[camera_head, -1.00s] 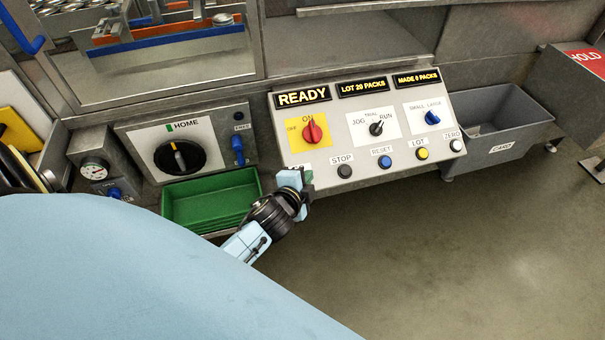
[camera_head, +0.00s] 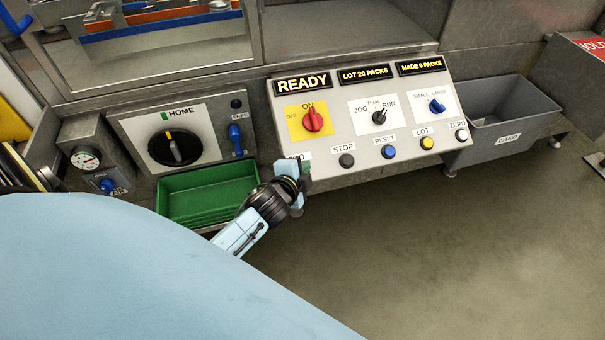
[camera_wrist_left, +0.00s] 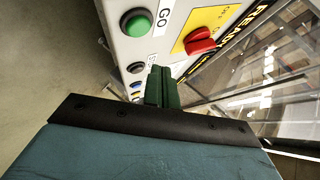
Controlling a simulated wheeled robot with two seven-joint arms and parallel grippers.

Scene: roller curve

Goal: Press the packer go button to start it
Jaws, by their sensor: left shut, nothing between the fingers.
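The green go button (camera_wrist_left: 136,23) shows in the left wrist view beside its GO label on the white panel face. In the head view my left gripper (camera_head: 304,174) is in front of the lower left corner of the control panel (camera_head: 372,148) and hides the button there. A part of the GO label shows just above the gripper. The gripper's green fingers (camera_wrist_left: 163,86) are shut and empty in the left wrist view. They are close to the panel, and the button is up and left of them. I cannot tell whether they touch anything. My right gripper is not in view.
The display reads READY (camera_head: 303,83). The red switch (camera_head: 312,119) sits above the go button's corner. Stop (camera_head: 347,160), reset (camera_head: 389,151), lot (camera_head: 427,143) and zero (camera_head: 461,135) buttons run to the right. A green tray (camera_head: 207,196) is left of my gripper.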

